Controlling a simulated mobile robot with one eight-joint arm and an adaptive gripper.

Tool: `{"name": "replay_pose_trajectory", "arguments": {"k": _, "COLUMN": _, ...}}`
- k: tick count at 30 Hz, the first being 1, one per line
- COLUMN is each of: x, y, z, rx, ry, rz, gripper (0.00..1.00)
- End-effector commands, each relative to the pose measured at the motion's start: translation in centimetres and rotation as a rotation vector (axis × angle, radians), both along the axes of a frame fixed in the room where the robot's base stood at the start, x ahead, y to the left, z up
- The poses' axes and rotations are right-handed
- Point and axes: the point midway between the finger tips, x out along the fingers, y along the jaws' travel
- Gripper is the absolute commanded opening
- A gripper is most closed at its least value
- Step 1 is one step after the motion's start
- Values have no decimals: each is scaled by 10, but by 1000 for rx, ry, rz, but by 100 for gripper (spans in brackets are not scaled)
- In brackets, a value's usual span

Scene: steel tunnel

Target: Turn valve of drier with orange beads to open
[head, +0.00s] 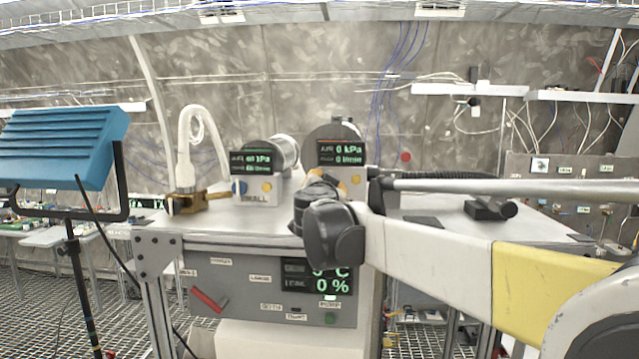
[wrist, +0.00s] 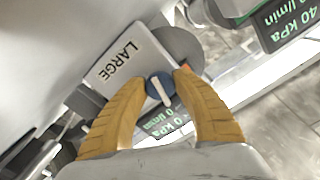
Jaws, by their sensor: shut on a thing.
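In the wrist view a blue round knob with a white bar (wrist: 160,88) sits at the end of a pale block labelled LARGE (wrist: 130,60). The yellow fingers of my gripper (wrist: 158,88) are closed on the knob, one on each side. A small orange patch (wrist: 184,68) shows beside the knob; I cannot tell whether it is beads. In the head view my gripper (head: 320,182) is at the right-hand unit (head: 336,136), whose display reads 0 kPa. My wrist hides its knob there. The left-hand unit, labelled SMALL (head: 255,197), has a blue knob (head: 239,187) and a lit display.
Both units stand on a grey metal bench top (head: 225,222). A white hose (head: 190,140) rises from a brass fitting (head: 190,202) at left. A red lever (head: 208,298) is on the panel below. A dark block (head: 490,209) lies at right. A blue panel (head: 62,147) stands far left.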

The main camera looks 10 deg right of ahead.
Motion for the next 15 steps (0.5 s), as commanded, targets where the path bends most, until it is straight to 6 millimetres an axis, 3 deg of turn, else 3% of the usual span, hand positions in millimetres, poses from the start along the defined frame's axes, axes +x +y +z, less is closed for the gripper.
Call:
{"name": "replay_pose_trajectory", "arguments": {"k": 2, "x": 0, "y": 0, "z": 1, "rx": -2, "ry": -1, "rz": 0, "gripper": 3}}
{"name": "replay_pose_trajectory", "arguments": {"k": 3, "x": 0, "y": 0, "z": 1, "rx": -2, "ry": -1, "rz": 0, "gripper": 36}}
{"name": "replay_pose_trajectory", "arguments": {"k": 5, "x": 0, "y": 0, "z": 1, "rx": -1, "ry": -1, "rz": 0, "gripper": 55}}
{"name": "replay_pose_trajectory", "arguments": {"k": 15, "x": -1, "y": 1, "z": 1, "rx": 0, "ry": 0, "rz": 0, "gripper": 56}}
